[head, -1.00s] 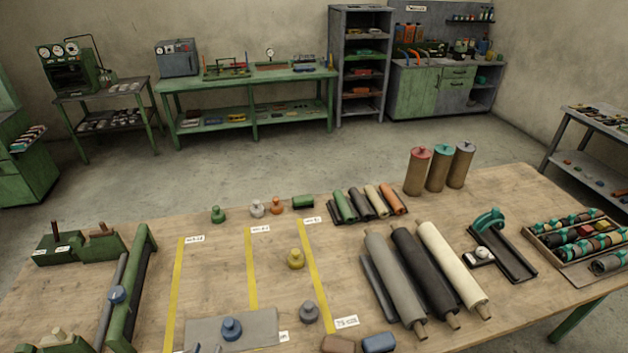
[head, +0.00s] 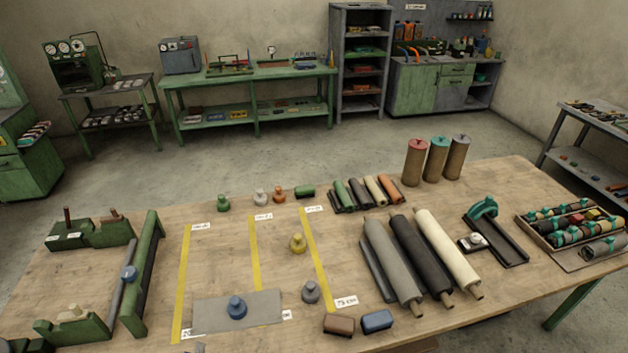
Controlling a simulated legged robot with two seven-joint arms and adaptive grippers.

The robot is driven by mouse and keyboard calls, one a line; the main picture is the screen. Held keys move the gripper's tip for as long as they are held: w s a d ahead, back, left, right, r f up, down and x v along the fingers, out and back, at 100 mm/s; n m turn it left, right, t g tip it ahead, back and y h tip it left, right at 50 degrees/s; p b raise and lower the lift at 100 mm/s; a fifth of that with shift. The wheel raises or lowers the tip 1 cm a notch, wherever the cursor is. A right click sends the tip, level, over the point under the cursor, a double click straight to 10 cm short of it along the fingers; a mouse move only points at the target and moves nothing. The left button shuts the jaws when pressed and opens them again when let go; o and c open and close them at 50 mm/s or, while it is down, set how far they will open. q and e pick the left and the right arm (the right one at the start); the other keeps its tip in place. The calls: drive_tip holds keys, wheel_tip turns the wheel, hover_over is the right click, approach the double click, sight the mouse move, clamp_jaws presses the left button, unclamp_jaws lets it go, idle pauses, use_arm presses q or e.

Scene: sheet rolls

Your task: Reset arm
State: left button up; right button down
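A small grey sliver at the bottom edge of the head view, left of centre, may be the tip of my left gripper (head: 196,348); too little shows to tell its state. My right gripper is not in view. The wooden table (head: 400,200) fills the lower picture. A blue knobbed weight (head: 237,307) stands on a grey sheet (head: 262,309) between yellow tape lines. A yellow weight (head: 298,243) and a grey weight (head: 311,291) stand to its right. No gripper visibly touches any object.
Grey, black and cream rolls (head: 447,253) lie right of centre. A tray of small rolls (head: 550,257) is at the right. A green roller frame (head: 141,275) stands at the left. Brown and blue blocks (head: 377,320) lie near the front edge. Bare wood shows between groups.

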use_arm(q)
drive_tip(key=s+d+f+n+g+h, duration=0.2)
drive_tip(key=s+d+f+n+g, duration=0.2)
drive_tip(key=s+d+n+g, duration=0.45)
drive_tip(key=s+d+f+n+g+h, duration=0.25)
drive_tip(key=s+f+n+g, duration=0.25)
drive_tip(key=s+n, duration=0.7)
wheel_tip(320, 180, down, 29)
drive_tip(key=w+n+b, duration=0.3)
drive_tip(key=b, duration=0.3)
drive_tip(key=s+f+g+b, duration=0.1)
drive_tip(key=s+f+b, duration=0.1)
drive_tip(key=s+f, duration=0.4)
drive_tip(key=s+a+f+g+b, duration=0.1)
drive_tip(key=s+f, duration=0.5)
drive_tip(key=f, duration=0.8)
drive_tip(key=shift+s+a+b, duration=0.25)
drive_tip(key=shift+s+b, duration=0.05)
drive_tip(key=shift+b, duration=0.25)
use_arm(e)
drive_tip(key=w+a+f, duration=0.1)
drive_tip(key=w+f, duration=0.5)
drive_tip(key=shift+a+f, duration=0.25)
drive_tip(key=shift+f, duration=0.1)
use_arm(q)
drive_tip(key=shift+m+y, duration=0.25)
